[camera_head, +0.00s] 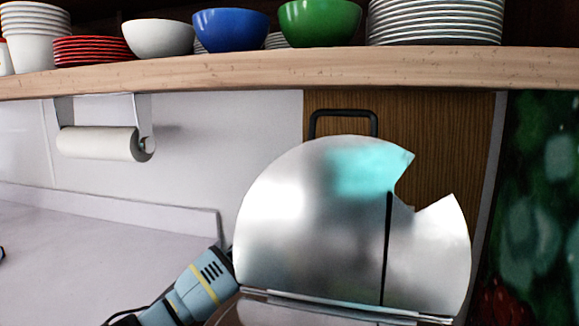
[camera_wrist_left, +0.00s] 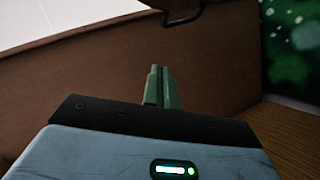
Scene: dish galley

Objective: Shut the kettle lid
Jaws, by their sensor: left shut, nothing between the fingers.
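The kettle lid (camera_head: 300,225) is a large shiny steel disc with a notch at its upper right. It stands raised, nearly upright, on a hinge edge at the bottom of the head view. Only a strip of the kettle (camera_head: 320,311) shows below it. My left arm, light blue, comes in from the lower left and passes behind the lid's left edge, so its fingers are hidden there. In the left wrist view my left gripper (camera_wrist_left: 161,86) has its green fingers together and empty, before a brown surface. I cannot tell if it touches the lid. My right gripper is not in view.
A wooden shelf (camera_head: 200,77) with bowls and plates runs above the lid. A brown wooden board (camera_head: 440,130) with a black handle (camera_head: 343,113) stands behind it. A paper roll (camera_head: 98,143) hangs at left over a clear pale counter (camera_head: 90,250).

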